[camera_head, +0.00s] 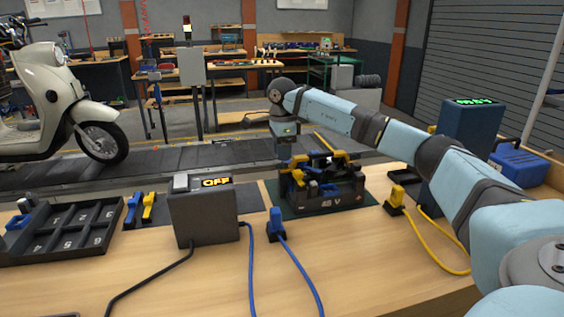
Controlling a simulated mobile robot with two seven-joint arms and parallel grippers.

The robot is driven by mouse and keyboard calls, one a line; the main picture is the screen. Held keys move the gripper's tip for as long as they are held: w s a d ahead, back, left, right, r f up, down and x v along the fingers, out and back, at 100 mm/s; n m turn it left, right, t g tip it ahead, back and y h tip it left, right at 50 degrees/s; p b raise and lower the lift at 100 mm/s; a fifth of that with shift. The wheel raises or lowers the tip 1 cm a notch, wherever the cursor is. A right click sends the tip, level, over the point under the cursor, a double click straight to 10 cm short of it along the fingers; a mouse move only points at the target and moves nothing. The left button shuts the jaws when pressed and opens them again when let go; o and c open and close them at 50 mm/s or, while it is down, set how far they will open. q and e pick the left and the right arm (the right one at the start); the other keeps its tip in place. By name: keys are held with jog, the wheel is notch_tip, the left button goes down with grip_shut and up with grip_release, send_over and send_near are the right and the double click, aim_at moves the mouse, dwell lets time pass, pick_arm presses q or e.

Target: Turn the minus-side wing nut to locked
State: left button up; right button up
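My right arm reaches in from the right, and its gripper (286,158) points down over the left rear part of a dark fixture (325,202) with blue, black and yellow parts. The fixture stands on a dark green mat (285,211) at the middle of the bench. The fingers are small and partly merge with the fixture, so I cannot tell whether they are open or touch anything. The minus-side wing nut and its position cannot be made out. My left gripper is not in view.
A grey box reading OFF (205,215) stands left of the fixture. A blue connector (277,224) and a yellow connector (395,200) trail cables. A black compartment tray (62,232) lies at left; a dark blue unit (468,130) stands at right. The front bench is mostly clear.

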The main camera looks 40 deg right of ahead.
aim_at(282, 163)
jog(key=shift+f, duration=1.6)
grip_shut()
